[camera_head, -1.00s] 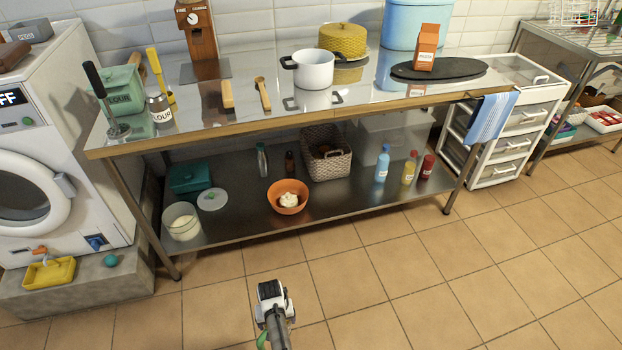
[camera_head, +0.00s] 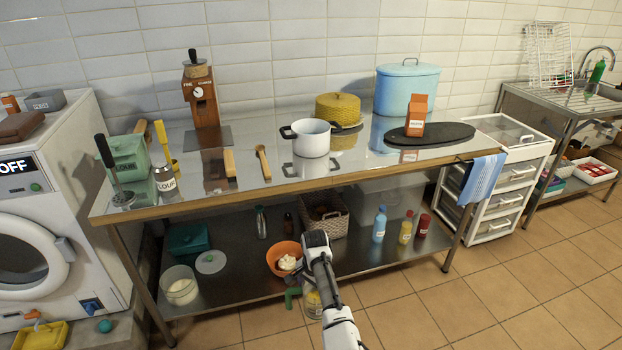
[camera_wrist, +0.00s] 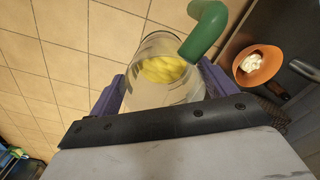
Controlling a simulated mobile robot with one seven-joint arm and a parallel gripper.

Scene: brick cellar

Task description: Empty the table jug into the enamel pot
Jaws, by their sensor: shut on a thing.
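The table jug is clear, with a green handle and yellow contents low inside. In the wrist view the jug (camera_wrist: 158,92) sits between the purple fingers of my gripper (camera_wrist: 165,85), which is shut on it. In the head view the jug (camera_head: 313,304) hangs in front of the table's lower shelf, partly hidden by my gripper (camera_head: 312,285). The enamel pot (camera_head: 312,140) is white with dark handles. It stands upright and open on the tabletop, above and behind the jug. Whether the yellow contents are liquid or pieces I cannot tell.
The metal table (camera_head: 270,192) has a wooden front edge between jug and pot. A wooden brush or spoon (camera_head: 263,162) lies left of the pot. A yellow woven cover (camera_head: 338,108) and a lidded blue pot (camera_head: 407,90) stand behind. An orange bowl (camera_head: 284,250) is on the lower shelf.

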